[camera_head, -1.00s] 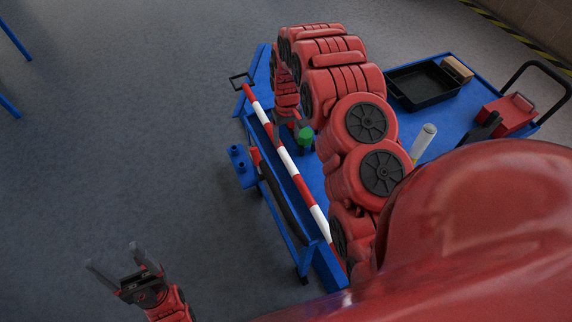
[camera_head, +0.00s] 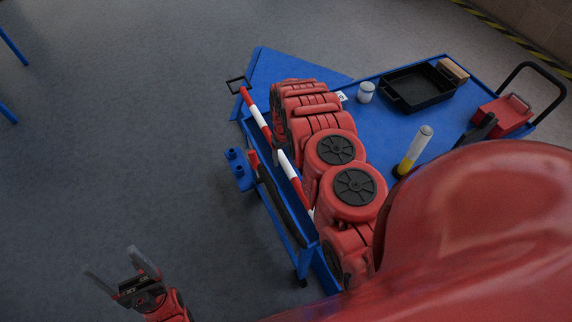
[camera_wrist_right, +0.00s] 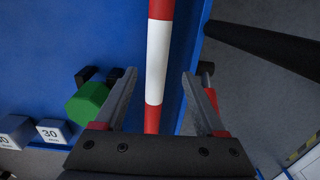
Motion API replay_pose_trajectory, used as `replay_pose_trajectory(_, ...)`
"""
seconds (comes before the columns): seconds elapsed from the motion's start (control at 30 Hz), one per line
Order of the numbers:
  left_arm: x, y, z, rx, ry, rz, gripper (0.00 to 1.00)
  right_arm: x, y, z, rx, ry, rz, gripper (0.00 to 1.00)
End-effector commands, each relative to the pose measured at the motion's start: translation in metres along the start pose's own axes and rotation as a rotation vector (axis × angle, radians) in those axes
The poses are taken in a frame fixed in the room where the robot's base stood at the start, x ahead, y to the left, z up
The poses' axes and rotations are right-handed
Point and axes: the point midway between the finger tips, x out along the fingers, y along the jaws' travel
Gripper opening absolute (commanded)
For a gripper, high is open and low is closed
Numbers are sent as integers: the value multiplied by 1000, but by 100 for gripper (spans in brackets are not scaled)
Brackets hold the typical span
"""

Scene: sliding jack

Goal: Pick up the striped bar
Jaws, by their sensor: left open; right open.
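The red and white striped bar (camera_head: 255,111) slants along the left edge of the blue cart (camera_head: 340,88) in the head view. Its middle is partly hidden by my right arm. In the right wrist view, the bar (camera_wrist_right: 158,60) runs upright through the picture between the two fingers of my right gripper (camera_wrist_right: 159,75). The fingers are open, one on each side, with gaps to the bar; I cannot tell the height gap. In the head view only a grey finger of that gripper shows by the bar. My left gripper (camera_head: 112,261) is open and empty over the floor at lower left.
A green hexagonal piece (camera_wrist_right: 88,104) and white numbered blocks (camera_wrist_right: 53,131) lie left of the bar. The cart also carries a black tray (camera_head: 420,88), a white jar (camera_head: 366,92), a yellow and white cylinder (camera_head: 415,150) and a red box (camera_head: 504,115).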

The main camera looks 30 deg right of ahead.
Motion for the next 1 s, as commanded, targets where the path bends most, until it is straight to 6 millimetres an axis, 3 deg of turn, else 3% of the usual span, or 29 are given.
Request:
replay_pose_trajectory(0.37,3,0,0,0,0,0,75,35,6,-3,0,2,1,72)
replay_pose_trajectory(0.83,2,0,0,0,0,0,75,43,5,-3,0,1,-1,72)
replay_pose_trajectory(1.0,2,0,0,0,0,0,75,42,5,-3,0,1,-1,42)
